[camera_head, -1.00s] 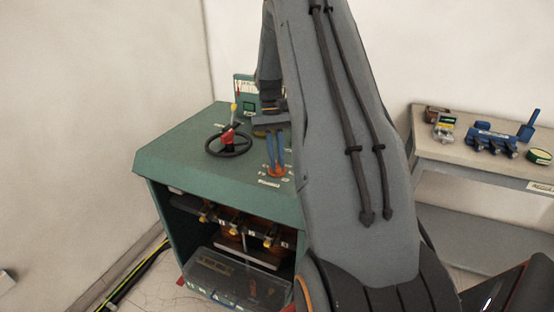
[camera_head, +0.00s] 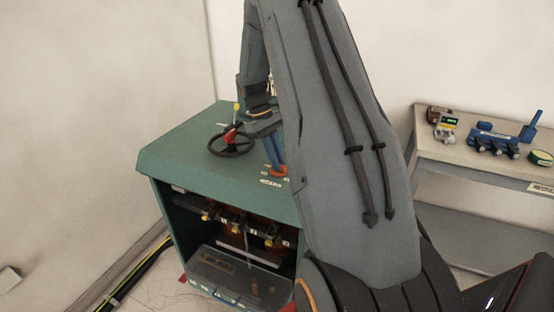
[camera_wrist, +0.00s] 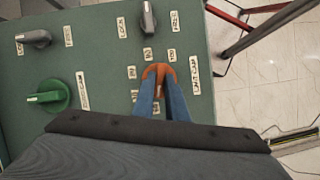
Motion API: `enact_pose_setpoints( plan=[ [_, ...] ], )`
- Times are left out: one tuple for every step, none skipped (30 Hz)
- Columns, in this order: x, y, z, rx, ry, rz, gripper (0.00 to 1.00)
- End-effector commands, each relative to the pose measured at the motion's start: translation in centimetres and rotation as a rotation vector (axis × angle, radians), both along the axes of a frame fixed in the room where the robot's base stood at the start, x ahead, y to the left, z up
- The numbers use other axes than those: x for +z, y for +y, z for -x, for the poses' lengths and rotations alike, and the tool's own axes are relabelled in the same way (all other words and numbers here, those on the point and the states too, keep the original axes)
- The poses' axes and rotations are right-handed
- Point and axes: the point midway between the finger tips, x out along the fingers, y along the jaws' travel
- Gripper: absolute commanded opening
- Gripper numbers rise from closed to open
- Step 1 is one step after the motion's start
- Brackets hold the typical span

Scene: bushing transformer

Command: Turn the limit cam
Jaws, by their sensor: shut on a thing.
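The limit cam is an orange knob (camera_wrist: 158,72) on the green panel in the wrist view, beside a "LIMIT CAM" label (camera_wrist: 194,74). Several small labels stand at its left and top. My gripper (camera_wrist: 162,92) has its two blue fingers shut on the orange knob, one on each side. In the head view the orange knob (camera_head: 279,171) shows at the foot of the blue fingers, on the green cabinet top (camera_head: 185,150). The fingers hide part of the knob.
A black handwheel with a red part (camera_head: 232,142) stands close left of my gripper. A green knob (camera_wrist: 48,97) and two grey knobs (camera_wrist: 148,20) (camera_wrist: 35,38) sit on the same panel. A side table (camera_head: 460,150) with tools is at the right.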

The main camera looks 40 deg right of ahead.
Motion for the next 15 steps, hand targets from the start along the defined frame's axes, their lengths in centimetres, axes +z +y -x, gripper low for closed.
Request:
enact_pose_setpoints(
  plan=[
    [-0.03,-0.01,0.11,0.006,0.003,-0.001,0.00],
    [-0.03,-0.01,0.11,0.008,0.003,0.000,0.00],
    [-0.04,-0.01,0.12,0.011,0.003,-0.001,0.00],
    [-0.04,-0.01,0.12,0.013,0.003,0.000,0.00],
    [-0.04,-0.01,0.12,0.014,0.003,0.000,0.00],
    [-0.04,-0.01,0.13,0.014,0.003,0.000,0.00],
    [-0.04,-0.01,0.13,0.014,0.003,0.000,0.00],
    [-0.04,-0.01,0.13,0.014,0.003,0.000,0.00],
    [-0.04,-0.01,0.13,0.014,0.003,0.000,0.00],
    [-0.05,-0.01,0.13,0.014,0.003,0.000,0.00],
    [-0.05,-0.01,0.13,0.013,0.003,0.000,0.00],
    [-0.05,-0.01,0.13,0.013,0.003,0.000,0.00],
    [-0.05,-0.02,0.14,0.012,0.003,-0.001,0.00],
    [-0.05,-0.02,0.14,0.012,0.003,-0.001,0.00],
    [-0.06,-0.02,0.14,0.012,0.003,-0.001,0.17]
  ],
)
